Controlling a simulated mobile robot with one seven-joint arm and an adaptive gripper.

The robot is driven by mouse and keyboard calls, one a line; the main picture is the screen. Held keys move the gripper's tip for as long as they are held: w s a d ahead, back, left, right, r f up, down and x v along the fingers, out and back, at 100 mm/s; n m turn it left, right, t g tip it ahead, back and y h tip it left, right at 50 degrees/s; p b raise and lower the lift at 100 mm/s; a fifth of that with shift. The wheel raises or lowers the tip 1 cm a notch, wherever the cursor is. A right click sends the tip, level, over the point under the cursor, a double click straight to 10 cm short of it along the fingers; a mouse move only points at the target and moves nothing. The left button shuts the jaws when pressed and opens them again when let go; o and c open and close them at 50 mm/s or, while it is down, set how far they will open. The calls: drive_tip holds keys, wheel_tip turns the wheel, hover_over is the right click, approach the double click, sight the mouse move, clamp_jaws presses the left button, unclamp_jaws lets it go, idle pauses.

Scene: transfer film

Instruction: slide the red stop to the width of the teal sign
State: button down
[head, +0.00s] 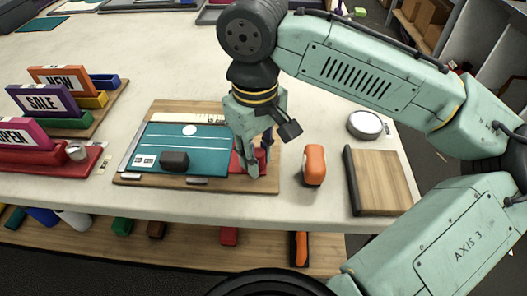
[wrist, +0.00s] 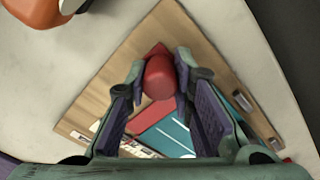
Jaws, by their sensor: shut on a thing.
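The teal sign (head: 208,138) lies flat on a wooden board (head: 270,182), with white lines, a white dot and a small white label. A dark block (head: 174,160) sits on its near edge. The red stop (head: 262,158) is at the sign's right end, partly hidden by my gripper (head: 256,168). In the wrist view the stop's rounded red knob (wrist: 160,78) is between my two fingers, which are shut on it. Its flat red part lies along the edge of the teal sign (wrist: 178,132); I cannot tell whether they touch.
An orange-topped tool (head: 314,164) stands right of the board, near a wooden block (head: 380,180) and a round metal-rimmed dish (head: 366,124). Sign holders (head: 40,155) stand at the left. A pale ruler strip runs along the board's far edge.

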drive_tip(key=c, duration=1.4)
unclamp_jaws()
drive_tip(key=shift+o, duration=0.2)
wheel_tip(320, 180, up, 12)
drive_tip(key=shift+s, duration=0.1)
